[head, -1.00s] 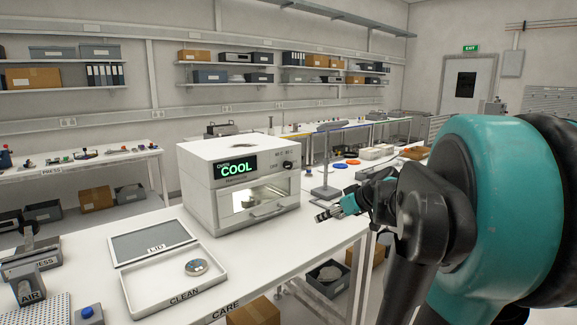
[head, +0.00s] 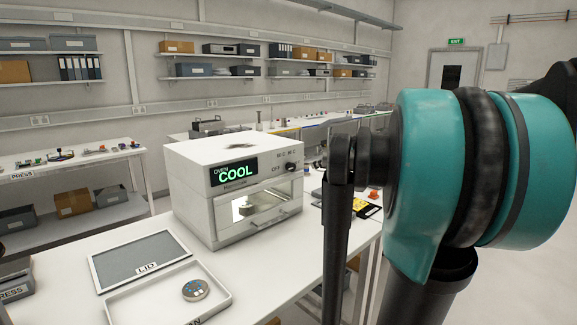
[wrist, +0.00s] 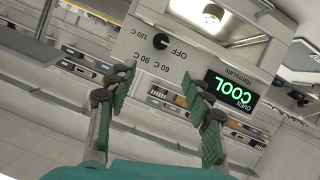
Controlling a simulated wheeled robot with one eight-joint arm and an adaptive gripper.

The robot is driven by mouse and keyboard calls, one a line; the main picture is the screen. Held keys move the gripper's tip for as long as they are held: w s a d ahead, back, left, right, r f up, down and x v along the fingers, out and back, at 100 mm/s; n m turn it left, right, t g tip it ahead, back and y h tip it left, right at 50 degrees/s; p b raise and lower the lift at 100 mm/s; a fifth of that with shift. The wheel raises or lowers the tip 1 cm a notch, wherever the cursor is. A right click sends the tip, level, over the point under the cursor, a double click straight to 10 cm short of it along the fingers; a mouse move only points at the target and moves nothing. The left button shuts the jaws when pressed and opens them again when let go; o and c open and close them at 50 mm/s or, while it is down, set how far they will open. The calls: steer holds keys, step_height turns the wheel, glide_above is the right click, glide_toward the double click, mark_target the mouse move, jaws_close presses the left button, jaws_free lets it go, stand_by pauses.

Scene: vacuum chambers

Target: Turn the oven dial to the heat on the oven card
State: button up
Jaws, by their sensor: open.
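The white oven (head: 190,205) stands on the table with its green display reading COOL. Its black dial (head: 291,166) is at the upper right of the front, near an OFF mark. In the wrist view the oven front appears turned over, and the dial (wrist: 160,41) sits beside OFF, 60 C, 90 C and 120 C marks. I cannot tell its exact pointing. My gripper (wrist: 160,82) is open and empty, its fingers apart in front of the oven face, not touching the dial. In the head view my arm hides it. No readable oven card shows.
A white tray (head: 118,308) holding a round disc (head: 195,290) and a grey-topped lid (head: 145,258) lie left of the oven. A small yellow and black item (head: 368,209) lies to its right. Shelves line the back wall.

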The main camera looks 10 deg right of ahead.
mark_target(293, 166)
steer(key=x, duration=1.7)
steer(key=shift+c, duration=0.3)
steer(key=c, duration=1.1)
